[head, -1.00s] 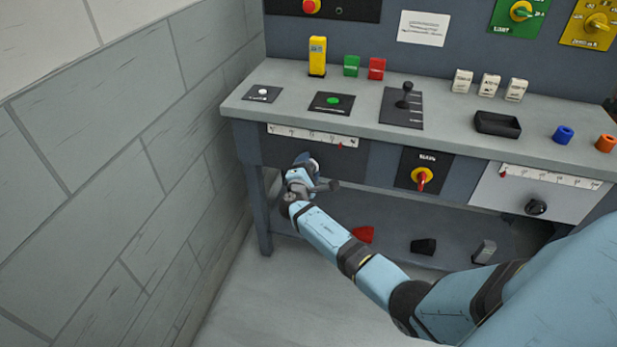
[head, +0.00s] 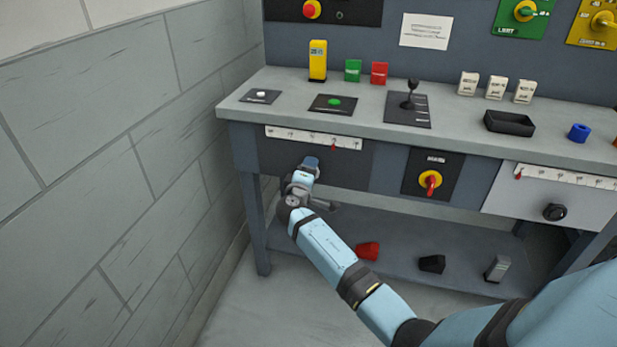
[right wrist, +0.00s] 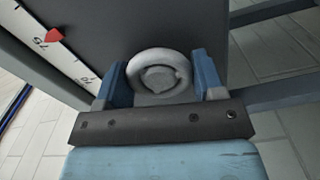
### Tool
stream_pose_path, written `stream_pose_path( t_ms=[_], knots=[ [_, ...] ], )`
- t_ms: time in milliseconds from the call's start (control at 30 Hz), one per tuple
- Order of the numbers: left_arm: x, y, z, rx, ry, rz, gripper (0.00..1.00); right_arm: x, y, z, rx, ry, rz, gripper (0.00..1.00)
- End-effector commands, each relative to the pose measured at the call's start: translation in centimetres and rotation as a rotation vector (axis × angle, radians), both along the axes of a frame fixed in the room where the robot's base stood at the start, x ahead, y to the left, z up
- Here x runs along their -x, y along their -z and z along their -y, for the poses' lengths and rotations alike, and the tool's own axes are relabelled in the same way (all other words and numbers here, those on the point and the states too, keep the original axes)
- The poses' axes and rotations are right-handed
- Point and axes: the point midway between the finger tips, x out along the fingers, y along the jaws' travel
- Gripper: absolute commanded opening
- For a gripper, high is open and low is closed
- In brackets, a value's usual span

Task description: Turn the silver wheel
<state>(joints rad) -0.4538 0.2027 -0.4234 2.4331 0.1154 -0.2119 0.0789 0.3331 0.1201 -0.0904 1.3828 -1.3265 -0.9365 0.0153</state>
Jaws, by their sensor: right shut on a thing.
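The silver wheel (right wrist: 158,72) is a round, pale grey knob on the dark panel (right wrist: 150,22) under the bench top. In the right wrist view it sits between the two blue fingers of my right gripper (right wrist: 161,78), which is shut on it. In the head view my right gripper (head: 308,166) is at the left front panel of the bench and hides the wheel. A white scale (head: 300,137) with a red pointer (head: 333,148) runs above it; the pointer also shows in the right wrist view (right wrist: 54,35). My left gripper is not in view.
A red-on-yellow rotary switch (head: 430,182) and a black knob (head: 555,212) are on the bench front to the right. A lower shelf holds a red block (head: 367,251) and a black one (head: 431,264). A grey block wall (head: 110,150) stands close on the left.

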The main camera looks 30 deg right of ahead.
Motion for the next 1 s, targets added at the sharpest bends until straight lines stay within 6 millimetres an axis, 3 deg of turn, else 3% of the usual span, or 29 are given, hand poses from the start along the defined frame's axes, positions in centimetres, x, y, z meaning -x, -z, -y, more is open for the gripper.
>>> stream_pose_path(
  t_ms=[467, 500, 600, 867, 1000],
  knots=[
    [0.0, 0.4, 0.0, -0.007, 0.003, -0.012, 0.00, 0.0, 0.0, 0.1, -0.009, 0.001, 0.011, 0.39],
    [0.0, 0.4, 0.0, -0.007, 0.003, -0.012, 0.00, 0.0, 0.0, 0.1, -0.009, 0.001, 0.010, 0.69],
    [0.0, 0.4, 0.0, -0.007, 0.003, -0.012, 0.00, 0.0, 0.0, 0.1, -0.009, 0.001, 0.010, 0.88],
    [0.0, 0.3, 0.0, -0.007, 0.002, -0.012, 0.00, 0.1, 0.0, 0.0, -0.009, 0.001, 0.010, 0.88],
    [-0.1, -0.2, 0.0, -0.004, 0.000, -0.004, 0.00, 0.9, -0.2, -1.1, -0.010, 0.000, 0.010, 0.88]
  ],
)
